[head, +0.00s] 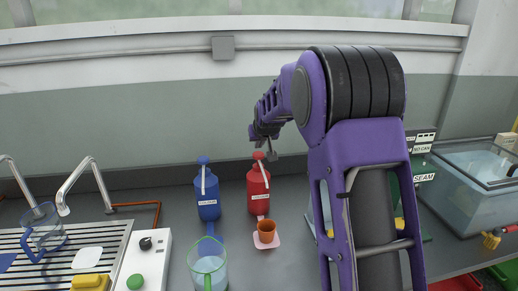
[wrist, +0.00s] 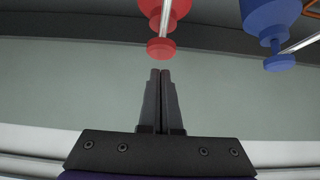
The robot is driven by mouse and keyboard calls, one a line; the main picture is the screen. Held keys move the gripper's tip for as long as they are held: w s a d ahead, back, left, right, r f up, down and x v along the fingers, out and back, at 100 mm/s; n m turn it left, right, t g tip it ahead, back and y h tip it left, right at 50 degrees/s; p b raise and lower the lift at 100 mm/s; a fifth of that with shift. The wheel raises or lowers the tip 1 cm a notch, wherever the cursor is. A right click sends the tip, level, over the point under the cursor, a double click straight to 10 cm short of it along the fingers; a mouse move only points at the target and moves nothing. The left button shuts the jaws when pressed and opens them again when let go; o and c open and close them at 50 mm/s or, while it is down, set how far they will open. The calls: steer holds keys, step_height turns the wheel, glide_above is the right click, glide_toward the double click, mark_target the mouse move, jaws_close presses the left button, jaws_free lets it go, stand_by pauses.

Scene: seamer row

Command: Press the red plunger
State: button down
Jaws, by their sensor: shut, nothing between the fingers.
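The red dispenser bottle (head: 258,190) stands upright at the back of the counter, with a white label and a spout. Its red plunger (head: 258,156) is the round knob on top, and it also shows in the wrist view (wrist: 160,48). My gripper (head: 267,152) is shut and empty, close to the plunger at the top of the bottle. In the wrist view my fingertips (wrist: 161,72) are together, pointing toward the plunger with a small visible gap. I cannot tell the exact height between them.
A similar blue bottle (head: 207,195) stands to the left. A small orange cup (head: 266,227) on a pink mat is in front of the red bottle. A green-rimmed glass jug (head: 209,272) is at the front. A clear tank (head: 468,195) is at the right.

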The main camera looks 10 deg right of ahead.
steer(key=b+v, duration=0.1)
steer(key=v, duration=0.9)
steer(key=shift+r, duration=0.15)
step_height(320, 180, up, 2)
steer(key=shift+a, duration=0.1)
stand_by(0.4)
steer(key=x, duration=1)
step_height(320, 180, down, 2)
steer(key=shift+f, duration=0.95)
